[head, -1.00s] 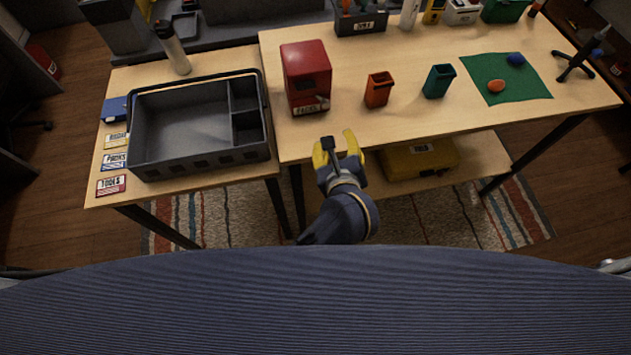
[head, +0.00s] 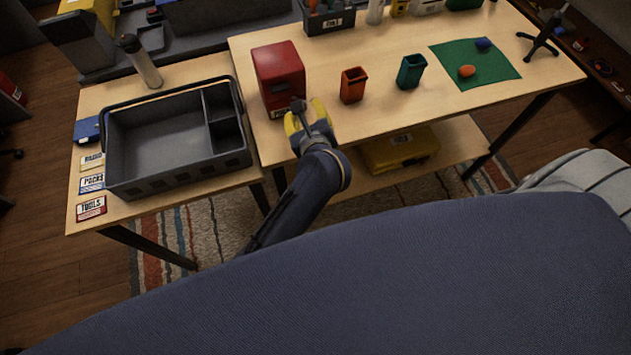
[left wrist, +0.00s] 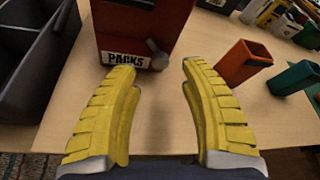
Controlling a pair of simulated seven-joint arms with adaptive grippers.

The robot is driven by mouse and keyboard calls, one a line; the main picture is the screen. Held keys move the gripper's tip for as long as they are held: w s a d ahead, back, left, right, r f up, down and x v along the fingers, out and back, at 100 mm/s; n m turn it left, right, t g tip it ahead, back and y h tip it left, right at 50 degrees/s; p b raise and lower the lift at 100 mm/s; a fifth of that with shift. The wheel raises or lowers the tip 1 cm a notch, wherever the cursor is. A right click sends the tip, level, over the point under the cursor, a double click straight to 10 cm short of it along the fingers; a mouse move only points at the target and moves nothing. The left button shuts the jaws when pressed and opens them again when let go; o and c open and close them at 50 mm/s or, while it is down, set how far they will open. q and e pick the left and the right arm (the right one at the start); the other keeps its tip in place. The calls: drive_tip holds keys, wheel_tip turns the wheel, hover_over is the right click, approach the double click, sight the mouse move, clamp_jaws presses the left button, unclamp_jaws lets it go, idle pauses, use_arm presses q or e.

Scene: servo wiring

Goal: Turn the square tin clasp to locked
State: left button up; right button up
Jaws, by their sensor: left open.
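The square tin is a red box (head: 278,70) with a PACKS label, standing at the front left of the right table. It also shows in the left wrist view (left wrist: 128,25). Its grey clasp (left wrist: 157,54) is on the front face, right of the label, slanting down to the right in that view. My left gripper (head: 304,114) is open and empty in front of the tin. In the left wrist view its yellow fingers (left wrist: 158,72) stand either side of the clasp, with a gap on both sides. In the head view the gripper partly covers the clasp and label. My right gripper is out of view.
A grey divided tray (head: 160,140) stands left of the tin. An orange cup (head: 352,86) and a teal cup (head: 410,71) stand to the right. A green mat (head: 480,80) lies farther right. A yellow case (head: 400,150) sits on the lower shelf.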

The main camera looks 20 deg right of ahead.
use_arm(q)
drive_tip(key=x, duration=0.4)
drive_tip(key=shift+w+f, duration=0.15)
drive_tip(key=shift+w, duration=0.15)
drive_tip(key=shift+n+h, duration=0.7)
drive_tip(key=shift+n, duration=0.3)
